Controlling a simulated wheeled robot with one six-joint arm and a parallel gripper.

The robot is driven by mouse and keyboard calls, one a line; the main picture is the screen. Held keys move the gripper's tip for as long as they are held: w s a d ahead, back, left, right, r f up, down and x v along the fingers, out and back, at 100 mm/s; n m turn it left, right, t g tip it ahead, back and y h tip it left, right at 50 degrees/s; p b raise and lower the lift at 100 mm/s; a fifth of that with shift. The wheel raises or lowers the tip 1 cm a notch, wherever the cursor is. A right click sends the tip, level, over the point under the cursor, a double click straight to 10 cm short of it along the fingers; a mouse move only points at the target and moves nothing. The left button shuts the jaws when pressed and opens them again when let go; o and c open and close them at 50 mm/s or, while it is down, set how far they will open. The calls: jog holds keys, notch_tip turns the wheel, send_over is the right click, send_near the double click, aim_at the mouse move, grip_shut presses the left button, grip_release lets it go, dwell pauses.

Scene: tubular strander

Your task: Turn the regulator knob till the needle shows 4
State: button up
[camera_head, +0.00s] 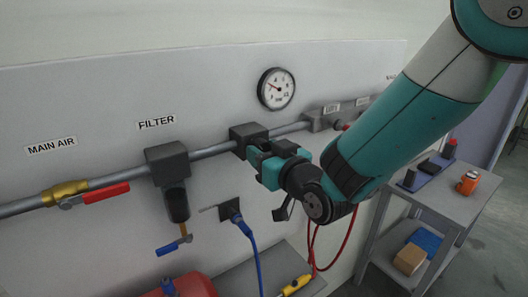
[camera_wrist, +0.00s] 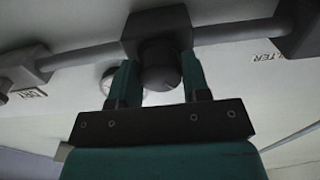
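The regulator is a dark block (camera_head: 248,138) on the grey pipe. Its round dark knob (camera_wrist: 160,66) shows in the wrist view, below the block (camera_wrist: 158,25). My gripper (camera_head: 262,160) is at the regulator in the head view and hides the knob there. In the wrist view my gripper's (camera_wrist: 160,80) two teal fingers lie on either side of the knob with no clear gap. The round white pressure gauge (camera_head: 276,89) is on the wall above. The gauge is mostly hidden in the wrist view.
The filter (camera_head: 170,170) hangs from the pipe to the left, with a blue-handled drain below. A red valve lever (camera_head: 107,193) is further left. A blue cable (camera_head: 245,230) hangs from the wall below the regulator. A grey cart (camera_head: 440,190) stands at right.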

jog(key=shift+m+b, duration=0.3)
jog(key=shift+m+b, duration=2.7)
jog(key=shift+m, duration=0.6)
jog(key=o, duration=0.9)
